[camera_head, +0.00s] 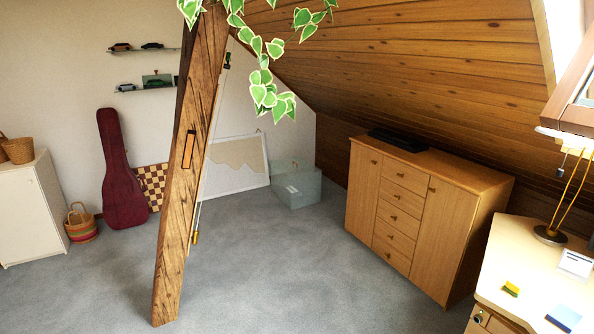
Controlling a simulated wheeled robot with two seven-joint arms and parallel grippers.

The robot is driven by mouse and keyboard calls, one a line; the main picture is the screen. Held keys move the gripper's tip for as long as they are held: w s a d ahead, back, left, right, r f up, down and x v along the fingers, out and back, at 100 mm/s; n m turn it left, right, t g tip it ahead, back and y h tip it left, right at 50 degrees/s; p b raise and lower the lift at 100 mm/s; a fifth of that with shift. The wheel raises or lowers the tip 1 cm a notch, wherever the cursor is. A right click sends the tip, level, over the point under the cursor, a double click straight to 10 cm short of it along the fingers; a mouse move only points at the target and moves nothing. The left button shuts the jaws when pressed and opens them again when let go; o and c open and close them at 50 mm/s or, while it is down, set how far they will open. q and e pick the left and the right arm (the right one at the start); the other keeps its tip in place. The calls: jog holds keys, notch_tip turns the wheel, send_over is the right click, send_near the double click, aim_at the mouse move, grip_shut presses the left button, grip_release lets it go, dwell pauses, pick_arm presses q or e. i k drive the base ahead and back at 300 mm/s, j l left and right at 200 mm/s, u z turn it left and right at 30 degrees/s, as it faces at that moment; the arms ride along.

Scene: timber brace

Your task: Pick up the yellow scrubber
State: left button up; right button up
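A small yellow block with a dark edge, which looks like the yellow scrubber (511,288), lies on the pale desk (528,262) at the lower right. It sits near the desk's left edge, apart from the other items there. It is too small to make out its details. Neither of my grippers is in view.
A blue item (564,318), a white card stand (575,263) and a lamp base (550,235) are also on the desk. A wooden cabinet (448,231) stands behind it. A slanted timber brace (179,225) rises left of centre. Grey carpet (290,270) between is clear.

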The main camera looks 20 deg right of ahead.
aim_at(519, 284)
jog(key=i+l+z, duration=0.15)
jog(key=i+z, duration=1.1)
jog(key=i+j+z, duration=0.25)
jog(key=z, duration=0.15)
